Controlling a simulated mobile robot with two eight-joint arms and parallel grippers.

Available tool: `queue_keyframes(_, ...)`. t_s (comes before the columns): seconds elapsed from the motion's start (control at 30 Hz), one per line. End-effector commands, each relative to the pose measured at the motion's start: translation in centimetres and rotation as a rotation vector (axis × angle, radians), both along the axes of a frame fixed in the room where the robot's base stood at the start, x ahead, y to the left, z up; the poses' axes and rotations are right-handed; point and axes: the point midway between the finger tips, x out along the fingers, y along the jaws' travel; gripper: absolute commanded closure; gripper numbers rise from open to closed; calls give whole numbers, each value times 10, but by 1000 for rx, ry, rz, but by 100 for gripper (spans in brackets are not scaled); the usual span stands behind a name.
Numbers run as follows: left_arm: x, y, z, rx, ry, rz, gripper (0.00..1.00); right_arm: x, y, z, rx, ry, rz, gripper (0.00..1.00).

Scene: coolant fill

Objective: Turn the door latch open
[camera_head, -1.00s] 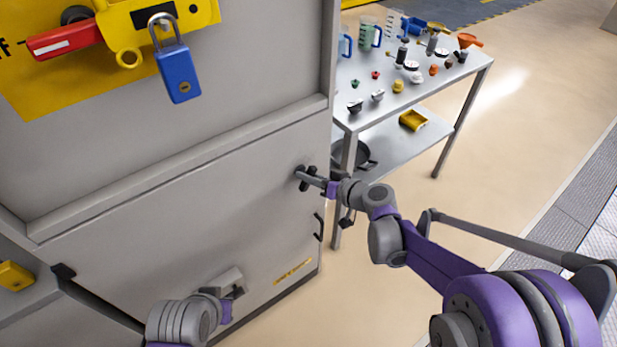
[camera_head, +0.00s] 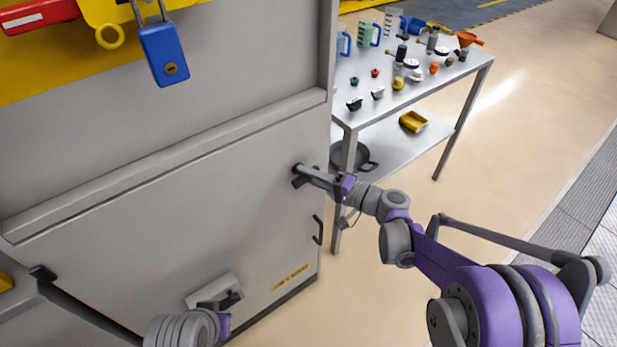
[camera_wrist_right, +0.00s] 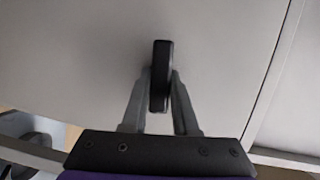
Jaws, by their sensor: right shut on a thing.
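The door latch (camera_wrist_right: 161,76) is a small black handle on the grey cabinet door (camera_head: 170,225). In the right wrist view it stands upright between the two fingers. My right gripper (camera_head: 303,174) is shut on the latch at the door's right side; its fingers mostly cover the latch in the head view. The right gripper's fingers (camera_wrist_right: 160,95) touch the latch from both sides. The door looks closed against its frame. Part of my left arm (camera_head: 185,328) shows at the bottom, in front of the door; I cannot make out its fingers.
A blue padlock (camera_head: 164,54) hangs at the upper left. A second black handle (camera_head: 318,230) and a grey recessed fitting (camera_head: 214,291) are lower on the door. A metal table (camera_head: 428,97) with jugs and several caps stands behind right.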

Motion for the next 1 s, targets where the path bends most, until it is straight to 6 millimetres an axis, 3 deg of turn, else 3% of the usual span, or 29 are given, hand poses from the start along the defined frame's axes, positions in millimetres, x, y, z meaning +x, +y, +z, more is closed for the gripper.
queue_keyframes(0.4,0,0,-12,0,4,0,100,0,0,-2,138,101,-1,100)
queue_keyframes(0.93,0,0,-13,0,4,0,100,0,0,-1,154,112,-1,100)
queue_keyframes(0.97,0,0,-13,0,4,0,100,0,0,-1,154,112,-1,67)
queue_keyframes(1.0,0,0,-13,0,4,0,100,0,0,-2,154,112,0,60)
